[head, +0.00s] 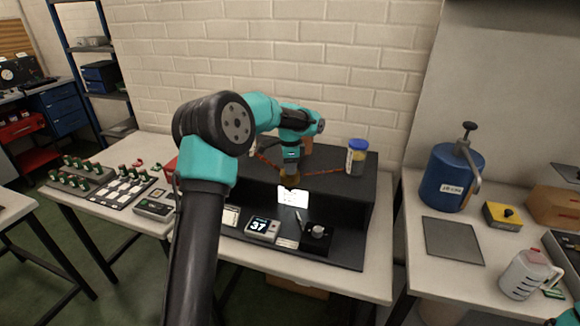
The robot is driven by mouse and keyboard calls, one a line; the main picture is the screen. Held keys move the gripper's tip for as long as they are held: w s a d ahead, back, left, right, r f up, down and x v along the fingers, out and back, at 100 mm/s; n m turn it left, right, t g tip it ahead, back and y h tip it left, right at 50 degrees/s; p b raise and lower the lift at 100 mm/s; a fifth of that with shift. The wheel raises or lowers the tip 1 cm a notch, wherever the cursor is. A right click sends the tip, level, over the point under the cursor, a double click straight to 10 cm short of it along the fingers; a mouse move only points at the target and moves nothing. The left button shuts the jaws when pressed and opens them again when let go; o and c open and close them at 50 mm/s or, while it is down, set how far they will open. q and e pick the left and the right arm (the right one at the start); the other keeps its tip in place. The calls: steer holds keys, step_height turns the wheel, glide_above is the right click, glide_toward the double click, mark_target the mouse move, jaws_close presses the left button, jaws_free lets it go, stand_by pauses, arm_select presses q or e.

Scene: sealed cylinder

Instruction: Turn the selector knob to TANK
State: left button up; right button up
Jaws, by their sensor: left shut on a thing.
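The selector knob (318,231) is a small grey dial on a black box at the front of the dark stepped stand. The lettering around it is too small to read, so I cannot tell its setting. My left arm reaches over the stand from the front. My left gripper (290,184) points down behind and to the left of the knob, apart from it. It is shut on a bright white card (293,198) with small print. Only a teal bit of my right arm shows at the bottom right corner; its gripper is out of view.
A blue-lidded jar (356,157) stands on the stand's upper step. A blue cylinder (451,177) with a handle and a jug (528,275) are on the right table. Several small parts lie at left.

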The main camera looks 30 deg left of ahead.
arm_select(q)
steer(key=n, duration=0.5)
steer(key=shift+n, duration=0.3)
steer(key=n, duration=0.5)
stand_by(0.4)
steer(key=o, duration=0.9)
steer(key=shift+r, duration=0.1)
step_height(320, 180, up, 17)
steer(key=shift+r, duration=0.1)
stand_by(0.5)
